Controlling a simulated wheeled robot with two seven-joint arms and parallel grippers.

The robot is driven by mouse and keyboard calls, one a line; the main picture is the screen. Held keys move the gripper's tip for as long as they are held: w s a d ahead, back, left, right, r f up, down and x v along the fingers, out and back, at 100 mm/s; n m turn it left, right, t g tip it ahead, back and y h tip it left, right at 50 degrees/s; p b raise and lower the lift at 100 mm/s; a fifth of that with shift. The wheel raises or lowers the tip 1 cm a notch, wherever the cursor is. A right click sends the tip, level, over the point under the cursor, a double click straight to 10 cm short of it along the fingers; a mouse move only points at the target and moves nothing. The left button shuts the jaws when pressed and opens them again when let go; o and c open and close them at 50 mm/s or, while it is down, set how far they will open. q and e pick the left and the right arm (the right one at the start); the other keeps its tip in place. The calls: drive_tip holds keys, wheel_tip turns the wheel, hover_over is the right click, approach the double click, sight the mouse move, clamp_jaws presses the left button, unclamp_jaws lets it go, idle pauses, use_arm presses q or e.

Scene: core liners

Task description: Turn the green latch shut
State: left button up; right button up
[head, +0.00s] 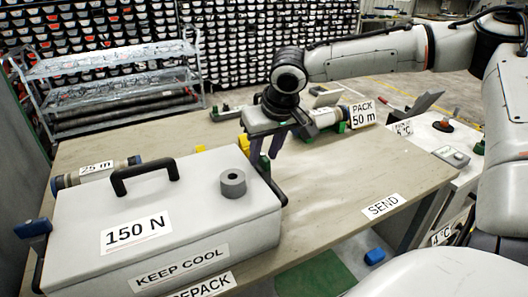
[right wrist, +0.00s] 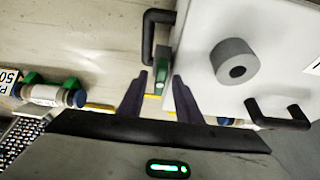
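The white box (head: 200,215) stands on the table with its lid down; the lid is marked 150 N. The green latch (head: 264,162) is at the right end of the box, partly hidden by my right gripper. In the right wrist view the green latch (right wrist: 162,68) lies beside the box's wall, close to a black side handle (right wrist: 149,38). My right gripper (head: 265,150) points down over the latch. Its fingers (right wrist: 160,82) are apart, with the latch's near end between their tips; I cannot tell whether they touch. My left gripper is not in view.
A grey ring (head: 232,182) and a black handle (head: 145,174) stand on the lid. A blue latch (head: 33,228) is at the box's left end. Core tubes (head: 95,172) lie behind. The table right of the box, near the SEND label (head: 383,206), is clear.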

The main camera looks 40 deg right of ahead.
drive_tip(key=shift+w+f, duration=0.1)
drive_tip(key=shift+f, duration=0.05)
clamp_jaws()
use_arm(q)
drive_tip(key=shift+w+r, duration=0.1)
